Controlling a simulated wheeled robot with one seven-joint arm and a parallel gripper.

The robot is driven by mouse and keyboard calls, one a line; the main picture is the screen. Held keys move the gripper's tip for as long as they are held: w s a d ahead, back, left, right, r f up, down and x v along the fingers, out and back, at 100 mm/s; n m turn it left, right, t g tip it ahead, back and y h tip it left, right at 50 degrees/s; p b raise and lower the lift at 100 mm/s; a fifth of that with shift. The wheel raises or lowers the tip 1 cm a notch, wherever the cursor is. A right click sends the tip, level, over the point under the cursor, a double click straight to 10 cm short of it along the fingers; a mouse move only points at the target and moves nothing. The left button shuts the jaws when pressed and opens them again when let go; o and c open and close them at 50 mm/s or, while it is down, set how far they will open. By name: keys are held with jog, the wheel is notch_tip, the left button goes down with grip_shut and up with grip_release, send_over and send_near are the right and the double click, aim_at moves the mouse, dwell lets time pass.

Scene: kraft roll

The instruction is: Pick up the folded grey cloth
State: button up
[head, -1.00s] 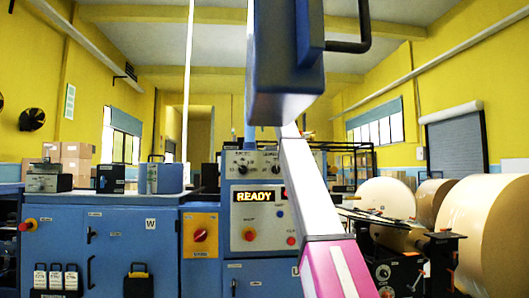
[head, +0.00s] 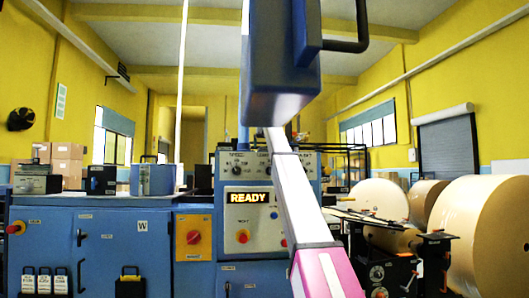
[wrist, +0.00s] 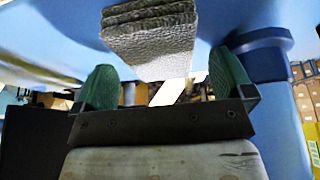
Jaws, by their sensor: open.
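The folded grey cloth (wrist: 150,38) shows at the top of the wrist view as a thick stack of textured layers. It lies against a pale blue surface (wrist: 50,35). My gripper (wrist: 163,75) is open, with one green finger on each side of the picture. The cloth's near part appears in line with the gap between the fingers, and nothing is gripped. I cannot tell how far the cloth is from the fingertips. In the head view I make out neither the cloth nor the gripper.
In the head view, a blue machine console (head: 248,230) with a lit READY sign stands ahead. Blue cabinets (head: 110,250) are at the left. Large kraft paper rolls (head: 490,235) are at the right. Brown boxes (wrist: 308,100) show at the right of the wrist view.

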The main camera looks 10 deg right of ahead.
jog(key=shift+w+f, duration=0.25)
jog(key=shift+f, duration=0.4)
jog(key=c, duration=1)
jog(key=shift+r, duration=0.1)
jog(key=shift+r, duration=0.45)
notch_tip(320, 180, up, 4)
jog(key=shift+a+f, duration=0.1)
jog(key=shift+f, duration=0.1)
jog(key=s+a+r, duration=0.2)
jog(key=a, duration=0.1)
jog(key=s+a+r, duration=0.2)
jog(key=s+a, duration=0.1)
jog(key=s+a+r, duration=0.2)
jog(key=shift+s+a+r, duration=0.2)
jog(key=shift+a, duration=0.2)
